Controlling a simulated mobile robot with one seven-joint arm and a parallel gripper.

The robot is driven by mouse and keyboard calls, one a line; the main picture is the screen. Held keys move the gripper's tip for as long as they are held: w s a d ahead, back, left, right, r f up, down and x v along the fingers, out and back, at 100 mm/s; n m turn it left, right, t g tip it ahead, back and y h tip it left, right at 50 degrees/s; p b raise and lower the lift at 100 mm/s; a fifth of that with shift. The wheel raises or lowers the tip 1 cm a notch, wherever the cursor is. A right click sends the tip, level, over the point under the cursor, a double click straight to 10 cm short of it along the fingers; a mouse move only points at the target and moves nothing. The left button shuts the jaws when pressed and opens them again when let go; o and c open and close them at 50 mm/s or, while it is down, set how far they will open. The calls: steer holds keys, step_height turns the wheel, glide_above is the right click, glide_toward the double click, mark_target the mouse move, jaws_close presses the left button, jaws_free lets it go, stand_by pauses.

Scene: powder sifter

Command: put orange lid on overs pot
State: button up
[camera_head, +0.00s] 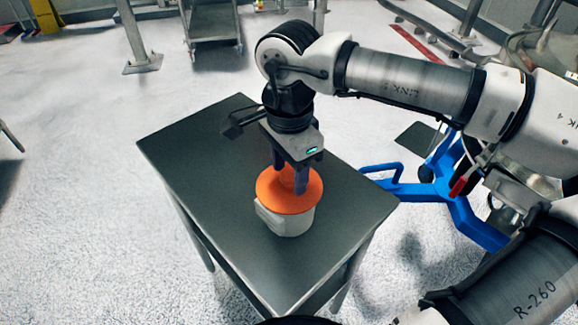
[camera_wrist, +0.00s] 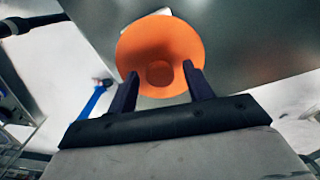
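The orange lid (camera_head: 275,199) lies over the top of the overs pot (camera_head: 290,223), a pale grey pot standing upright on a dark table. The lid looks about level and covers the pot's mouth, so the rim contact is hidden. My gripper (camera_head: 289,184) points down over the lid, its two dark fingers on either side of the lid's knob. In the wrist view, the lid (camera_wrist: 140,45) fills the upper middle. The fingers (camera_wrist: 160,72) are apart there, with gaps on both sides of the round knob. A pale sliver of the pot shows past the lid's edge.
The dark table top (camera_head: 200,150) is otherwise clear around the pot. A blue stand base (camera_head: 450,195) is on the floor to the right, near my arm. A metal cart (camera_head: 212,22) stands at the back, with open floor to the left.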

mark_target(289, 174)
step_height(289, 174, up, 12)
steer(key=shift+r+b, duration=0.25)
steer(key=shift+b, duration=0.1)
stand_by(0.4)
